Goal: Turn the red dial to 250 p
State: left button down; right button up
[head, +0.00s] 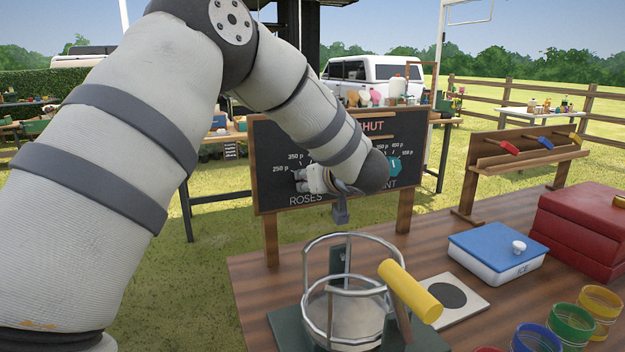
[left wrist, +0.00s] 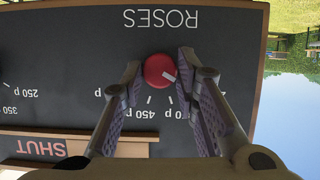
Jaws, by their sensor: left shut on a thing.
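The black price board (head: 277,140) stands on wooden legs behind the table, with "ROSES" at its lower left. The red dial (left wrist: 157,70) shows in the left wrist view, where the board appears upside down. My left gripper (head: 318,180) is at the ROSES part of the board. Its two fingers (left wrist: 158,75) are shut on the red dial, one on each side. The dial's white mark points down and right in that view, toward the finger, beside a partly hidden price. "450 p" is readable below the dial. In the head view my arm and gripper hide the dial.
A teal dial (head: 394,166) sits on the board's right part. On the wooden table (head: 262,290) stand a round metal frame with a yellow handle (head: 410,290), a blue-lidded ice box (head: 496,246), a red box (head: 585,225) and coloured rings. Grass lies beyond.

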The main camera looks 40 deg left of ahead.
pick_arm(q)
jog(key=c, duration=1.2)
grip_release()
jog(key=shift+c, duration=0.2)
jog(key=v, duration=1.2)
